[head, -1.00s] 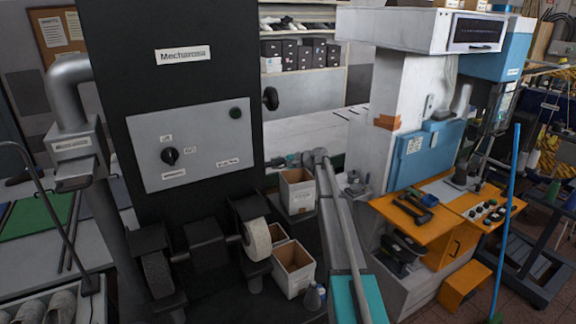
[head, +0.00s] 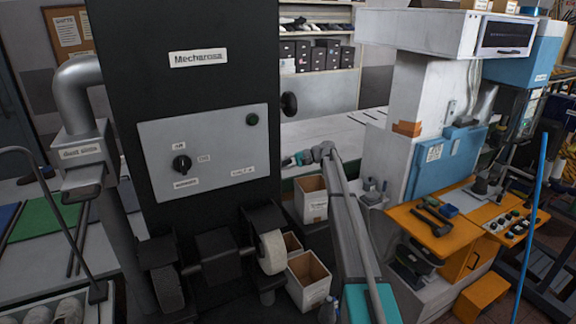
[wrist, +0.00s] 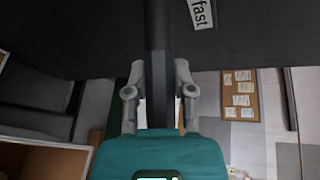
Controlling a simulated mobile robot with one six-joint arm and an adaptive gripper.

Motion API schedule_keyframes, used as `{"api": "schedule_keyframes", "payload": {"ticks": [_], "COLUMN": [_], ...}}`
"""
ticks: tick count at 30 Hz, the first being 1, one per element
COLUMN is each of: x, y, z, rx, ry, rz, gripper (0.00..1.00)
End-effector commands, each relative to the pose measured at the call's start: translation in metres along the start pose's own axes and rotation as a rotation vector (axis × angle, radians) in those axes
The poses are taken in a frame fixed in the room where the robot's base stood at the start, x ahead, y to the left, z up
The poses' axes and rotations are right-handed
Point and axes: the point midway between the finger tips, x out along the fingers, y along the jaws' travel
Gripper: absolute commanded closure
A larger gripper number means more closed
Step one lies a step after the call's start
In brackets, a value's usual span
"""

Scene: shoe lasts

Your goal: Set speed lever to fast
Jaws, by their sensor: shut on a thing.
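My gripper (wrist: 160,72) is shut on a black bar, the lever (wrist: 160,35), which runs up between its grey fingers in the wrist view. A white label reading "fast" (wrist: 203,12) is on the dark surface beside the lever's upper part. In the head view my gripper (head: 290,160) is at the right edge of the tall black machine (head: 225,30), below a black round knob (head: 288,104). The lever cannot be made out in the head view.
The machine's grey panel (head: 225,130) has a dial (head: 182,165) and labels. An orange workbench (head: 415,215) with tools and a blue pole (head: 533,215) are to the right. A notice board (wrist: 240,94) hangs beyond.

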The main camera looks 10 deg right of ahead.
Motion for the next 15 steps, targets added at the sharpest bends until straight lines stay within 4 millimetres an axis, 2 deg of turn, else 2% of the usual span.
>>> {"api": "schedule_keyframes", "payload": {"ticks": [12,13,15], "x": [-0.0023,-0.0027,-0.004], "y": [0.0014,0.0016,0.0019], "z": [0.0008,0.0009,0.0008], "rx": [-0.002,-0.001,-0.001], "ry": [-0.006,-0.006,-0.005], "rz": [0.003,0.003,0.002], "gripper": [1.0,0.64,0.51]}}
